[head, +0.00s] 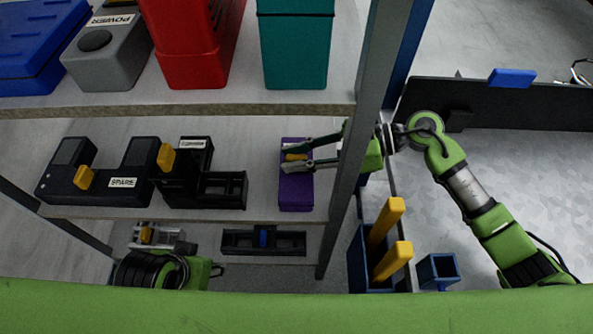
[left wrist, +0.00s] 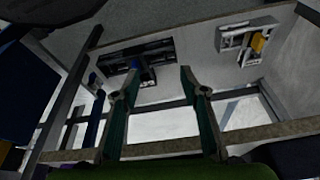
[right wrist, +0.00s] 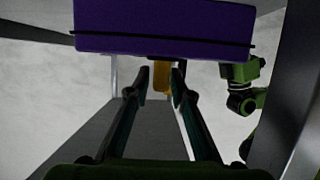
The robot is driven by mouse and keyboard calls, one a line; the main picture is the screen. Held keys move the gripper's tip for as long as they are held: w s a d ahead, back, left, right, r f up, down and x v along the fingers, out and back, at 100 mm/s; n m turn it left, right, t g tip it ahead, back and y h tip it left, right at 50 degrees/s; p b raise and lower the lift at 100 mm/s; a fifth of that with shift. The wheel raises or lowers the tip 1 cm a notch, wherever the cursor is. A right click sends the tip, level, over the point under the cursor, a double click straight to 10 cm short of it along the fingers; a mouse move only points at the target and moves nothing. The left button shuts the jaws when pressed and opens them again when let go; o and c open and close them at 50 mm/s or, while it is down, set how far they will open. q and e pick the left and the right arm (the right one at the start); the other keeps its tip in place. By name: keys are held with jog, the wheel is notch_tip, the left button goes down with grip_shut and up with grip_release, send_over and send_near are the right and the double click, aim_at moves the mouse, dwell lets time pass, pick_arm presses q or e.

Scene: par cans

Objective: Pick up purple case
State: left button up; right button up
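The purple case (head: 296,194) stands on the middle shelf, near the grey upright at its right end. It has a yellow handle (head: 295,157). My right gripper (head: 287,160) reaches in from the right at the handle. In the right wrist view the purple case (right wrist: 165,28) fills the top, and its yellow handle (right wrist: 161,77) shows between the two open fingertips (right wrist: 161,82), with small gaps on both sides. My left gripper (left wrist: 158,80) is open and empty in the left wrist view. In the head view its fingers are not clear.
Red (head: 195,60), teal (head: 295,50), grey (head: 110,60) and blue (head: 35,45) cases stand above. The grey upright (head: 343,190) is close to my right gripper. A blue bin (head: 357,265) stands right of it.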

grip_shut()
jog(key=shift+r, duration=0.15)
